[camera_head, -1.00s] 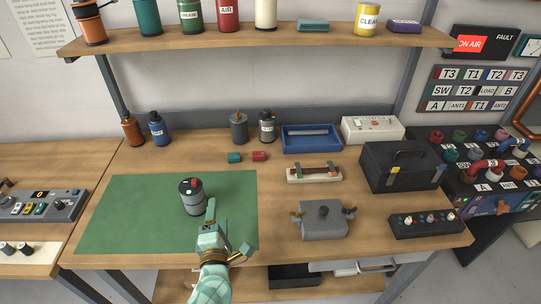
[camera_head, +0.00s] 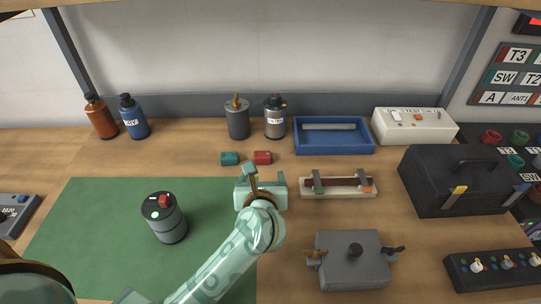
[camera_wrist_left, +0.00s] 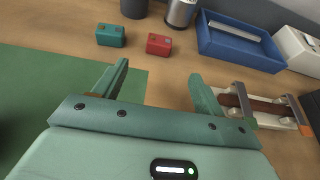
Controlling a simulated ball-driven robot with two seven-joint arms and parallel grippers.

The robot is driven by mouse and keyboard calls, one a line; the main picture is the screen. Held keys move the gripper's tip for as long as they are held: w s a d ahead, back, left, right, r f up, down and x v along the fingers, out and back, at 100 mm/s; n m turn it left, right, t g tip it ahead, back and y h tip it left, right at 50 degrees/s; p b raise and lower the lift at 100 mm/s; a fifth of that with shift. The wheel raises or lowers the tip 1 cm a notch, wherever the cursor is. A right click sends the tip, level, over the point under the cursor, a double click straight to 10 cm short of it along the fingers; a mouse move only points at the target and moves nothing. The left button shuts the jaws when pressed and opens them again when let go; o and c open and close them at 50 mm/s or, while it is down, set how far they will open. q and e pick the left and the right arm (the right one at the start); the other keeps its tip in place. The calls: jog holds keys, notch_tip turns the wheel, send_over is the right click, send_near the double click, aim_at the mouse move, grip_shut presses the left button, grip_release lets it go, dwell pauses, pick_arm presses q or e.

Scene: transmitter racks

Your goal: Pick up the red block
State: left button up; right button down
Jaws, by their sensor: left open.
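The small red block (camera_head: 263,157) lies on the wooden bench just right of a teal block (camera_head: 230,158), with a small gap between them. In the left wrist view the red block (camera_wrist_left: 159,44) shows beyond the fingertips, roughly centred between them. My left gripper (camera_head: 265,178) is open and empty, just in front of the red block on its near side. Its two teal fingers (camera_wrist_left: 160,73) are spread wide and do not touch the block. The right gripper does not show.
A blue tray (camera_head: 372,139) is behind to the right, and a white-based fuse holder (camera_head: 338,194) is right of the gripper. Two canisters (camera_head: 238,121) stand behind the blocks. A grey canister (camera_head: 171,224) stands on the green mat (camera_head: 85,228). A grey box (camera_head: 350,273) sits near right.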

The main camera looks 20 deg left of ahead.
pick_arm(q)
jog(key=b, duration=0.2)
send_near(262, 156)
jog(key=x, duration=0.5)
jog(key=shift+f, duration=0.35)
jog(key=shift+w+a+f, duration=0.15)
jog(key=shift+w+a, duration=0.05)
jog(key=shift+w, duration=0.2)
jog(key=x, duration=0.2)
jog(key=b+x, duration=0.1)
jog(key=x, duration=0.2)
jog(key=shift+w, duration=0.2)
jog(key=shift+s+r, duration=0.1)
jog(key=shift+r, duration=0.2)
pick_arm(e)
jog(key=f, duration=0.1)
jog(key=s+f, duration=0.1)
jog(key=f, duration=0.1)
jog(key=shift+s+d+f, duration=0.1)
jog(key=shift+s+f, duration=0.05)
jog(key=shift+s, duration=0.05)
pick_arm(q)
jog(key=c, duration=1.1)
